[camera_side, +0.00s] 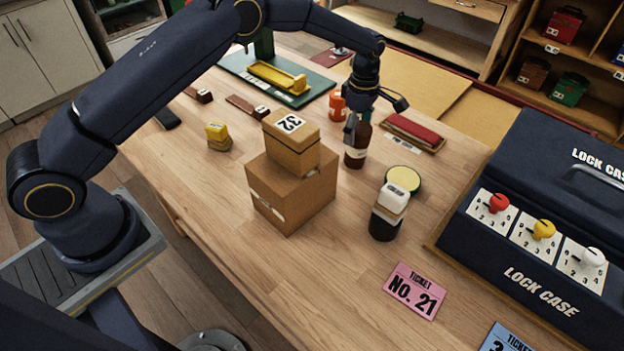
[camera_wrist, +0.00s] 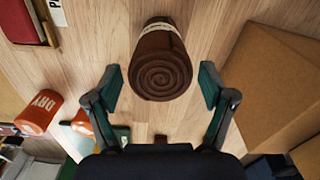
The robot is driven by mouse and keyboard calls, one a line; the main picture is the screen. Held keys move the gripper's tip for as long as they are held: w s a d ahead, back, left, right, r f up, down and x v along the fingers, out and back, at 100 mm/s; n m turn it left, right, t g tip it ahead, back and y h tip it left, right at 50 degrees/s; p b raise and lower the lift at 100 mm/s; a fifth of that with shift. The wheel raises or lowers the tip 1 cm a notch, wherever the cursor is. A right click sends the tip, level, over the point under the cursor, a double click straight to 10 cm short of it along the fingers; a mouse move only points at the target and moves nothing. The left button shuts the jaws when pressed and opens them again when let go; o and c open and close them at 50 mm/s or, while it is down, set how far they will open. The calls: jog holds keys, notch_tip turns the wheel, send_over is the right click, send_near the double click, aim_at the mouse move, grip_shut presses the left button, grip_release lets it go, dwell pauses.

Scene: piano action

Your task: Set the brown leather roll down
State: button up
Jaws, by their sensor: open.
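The brown leather roll (camera_side: 357,150) stands on end on the wooden table, with a pale band around it. In the wrist view the roll (camera_wrist: 160,72) shows its spiral end towards the camera. My gripper (camera_side: 358,122) is above the roll, partly hiding its upper part in the side view. In the wrist view my gripper's fingers (camera_wrist: 161,90) are spread wide, one on each side of the roll's near end, with a visible gap on both sides. Nothing is held between them.
A cardboard box (camera_side: 290,200) with a smaller box (camera_side: 290,145) on top stands left of the roll. An orange jar (camera_side: 337,106) is behind it and a red padded tray (camera_side: 414,132) to its right. A round yellow-topped item (camera_side: 403,180) and a black-based stamp (camera_side: 386,215) stand nearer.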

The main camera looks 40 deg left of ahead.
notch_tip(320, 180, up, 9)
jog(key=shift+r, duration=0.15)
jog(key=s+a+r+m+t, duration=0.25)
jog(key=s+r+m, duration=0.25)
jog(key=s+r, duration=0.35)
jog(key=s+a+r+m+t, duration=0.1)
jog(key=s+a+r+m, duration=0.35)
jog(key=s+r, duration=0.45)
jog(key=s+a+m+t, duration=0.1)
jog(key=s+m, duration=0.4)
jog(key=s, duration=0.4)
jog(key=s+a+f+m+t, duration=0.1)
jog(key=s+a+m, duration=0.1)
jog(key=s+m, duration=0.3)
jog(key=s, duration=0.4)
jog(key=shift+s+f, duration=0.25)
jog(key=shift+f, duration=0.05)
